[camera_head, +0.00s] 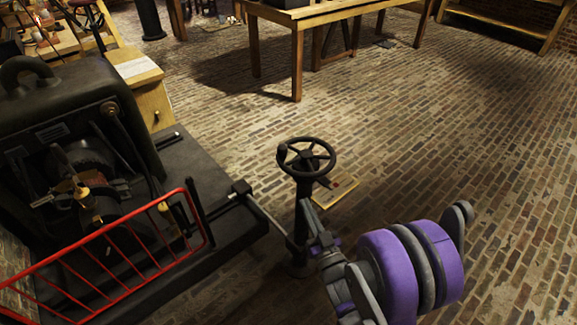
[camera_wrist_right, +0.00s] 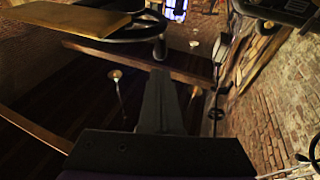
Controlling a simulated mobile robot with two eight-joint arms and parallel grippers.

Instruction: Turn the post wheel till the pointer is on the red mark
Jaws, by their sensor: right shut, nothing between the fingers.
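The post wheel (camera_head: 306,157) is a dark spoked handwheel on top of a dark upright post (camera_head: 303,195), with a knob (camera_head: 282,150) on its left rim. A pale yellow plate (camera_head: 343,194) shows behind the post, with a small dark piece at its near end. My right gripper (camera_head: 305,207) is shut and empty, below the wheel and close in front of the post. In the right wrist view its fingers (camera_wrist_right: 162,90) point up toward the wheel (camera_wrist_right: 115,30), apart from it. My left gripper is out of view.
A dark machine (camera_head: 75,150) on a black base (camera_head: 205,185) stands at the left, with a red railing (camera_head: 105,235) before it. A rod runs from the base toward the post. Wooden tables (camera_head: 330,15) stand at the back. The brick floor (camera_head: 440,130) at right is clear.

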